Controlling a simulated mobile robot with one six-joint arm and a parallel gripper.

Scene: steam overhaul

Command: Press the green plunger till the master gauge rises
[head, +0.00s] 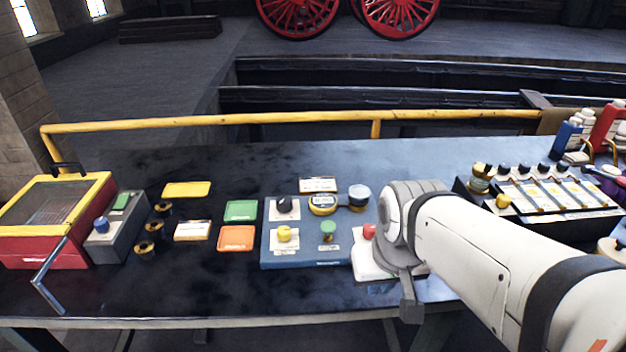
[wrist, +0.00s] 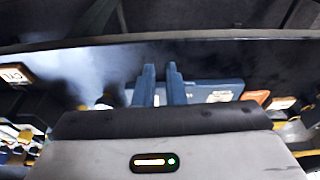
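The green plunger (head: 327,227) stands on the blue panel (head: 306,257), right of a yellow knob (head: 284,234). A yellow-rimmed round piece (head: 322,205) and a pale-topped round piece (head: 359,196) sit behind it; I cannot tell which is the master gauge, nor read a needle. My arm's wrist is right of the panel, over a white box with a red button (head: 369,231). In the wrist view my gripper (wrist: 160,70) shows two blue fingers with a narrow empty gap. They overlap part of the blue panel (wrist: 217,91); the green plunger cannot be made out there.
Orange (head: 237,238) and green (head: 241,210) plates lie left of the panel. Farther left are a grey box (head: 115,242) and a red-yellow case (head: 50,247). A rack of labelled pieces (head: 545,197) is at right. A yellow rail (head: 270,117) runs behind the table.

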